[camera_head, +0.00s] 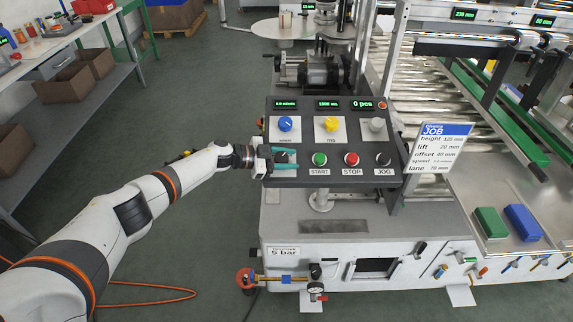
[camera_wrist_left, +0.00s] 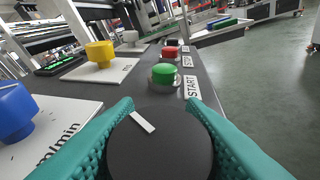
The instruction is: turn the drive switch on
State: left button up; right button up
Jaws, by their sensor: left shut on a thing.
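The drive switch is a round black knob with a white pointer line (camera_wrist_left: 158,150), close up in the left wrist view. In the head view it sits at the lower left of the dark control panel (camera_head: 335,106), mostly covered by my gripper. My left gripper (camera_head: 284,161) has teal fingers and is shut on this knob, one finger on each side. In the left wrist view the white line runs slantwise, from upper left to lower right. My right gripper is in neither view.
Above are a blue knob (camera_head: 285,123), a yellow knob (camera_head: 331,124) and a grey knob (camera_head: 376,124). A JOB sign (camera_head: 437,148) stands at the right.

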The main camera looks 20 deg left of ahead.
pick_arm(q)
jog(key=shift+m+g+b, duration=0.8)
jog(key=shift+g+b, duration=0.2)
jog(key=shift+s+d+h, duration=0.1)
jog(key=shift+h, duration=0.2)
jog(key=o, duration=1)
jog(key=v, duration=1.2)
jog(key=shift+b, duration=0.45)
